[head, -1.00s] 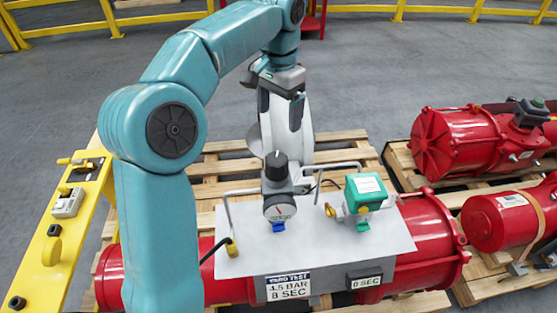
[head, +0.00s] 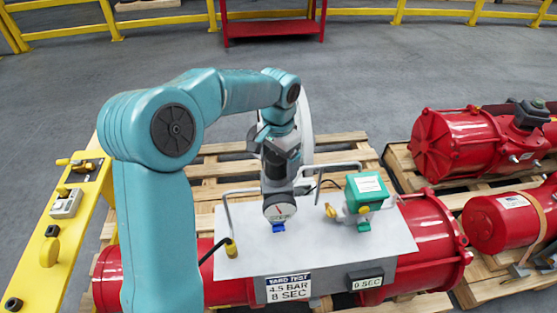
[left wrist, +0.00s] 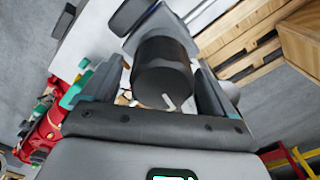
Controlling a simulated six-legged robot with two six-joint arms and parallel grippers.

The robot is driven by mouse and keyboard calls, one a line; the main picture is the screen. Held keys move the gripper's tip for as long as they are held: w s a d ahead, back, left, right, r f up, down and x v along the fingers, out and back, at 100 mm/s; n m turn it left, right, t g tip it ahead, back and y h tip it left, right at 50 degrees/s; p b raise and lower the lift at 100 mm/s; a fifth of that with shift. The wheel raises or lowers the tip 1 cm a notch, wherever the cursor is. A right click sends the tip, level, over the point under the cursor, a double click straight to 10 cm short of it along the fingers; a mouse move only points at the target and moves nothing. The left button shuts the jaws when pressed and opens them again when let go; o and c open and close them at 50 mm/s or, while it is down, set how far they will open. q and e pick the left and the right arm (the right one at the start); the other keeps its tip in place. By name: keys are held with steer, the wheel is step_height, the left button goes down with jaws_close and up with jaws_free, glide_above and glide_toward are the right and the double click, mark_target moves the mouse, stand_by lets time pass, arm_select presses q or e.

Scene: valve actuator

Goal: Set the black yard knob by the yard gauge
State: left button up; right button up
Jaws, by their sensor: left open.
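The black yard knob (left wrist: 162,72) shows large in the left wrist view, a dark cylinder with a pale pointer mark on its end. My left gripper (head: 275,163) has come down over it from above. Its open fingers stand on either side of the knob; contact cannot be told. My right gripper is not in view.
The grey panel (head: 330,255) carries a green box (head: 366,190), metal pipe loops and a sign (head: 289,287) reading "YARD TEST 4.5 BAR 8 SEC". A small display (head: 366,284) reads "0 SEC". Red actuators (head: 455,150) lie on pallets at right. A yellow rail stand (head: 72,215) is at left.

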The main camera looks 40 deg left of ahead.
arm_select(q)
steer(key=shift+s, duration=0.1)
steer(key=c, duration=1)
steer(key=shift+o, duration=0.2)
steer(key=shift+m, duration=0.4)
steer(key=o, duration=1)
steer(key=shift+c, duration=0.2)
steer(key=shift+r, duration=0.1)
step_height(320, 180, up, 16)
steer(key=p, duration=0.1)
steer(key=shift+p, duration=0.4)
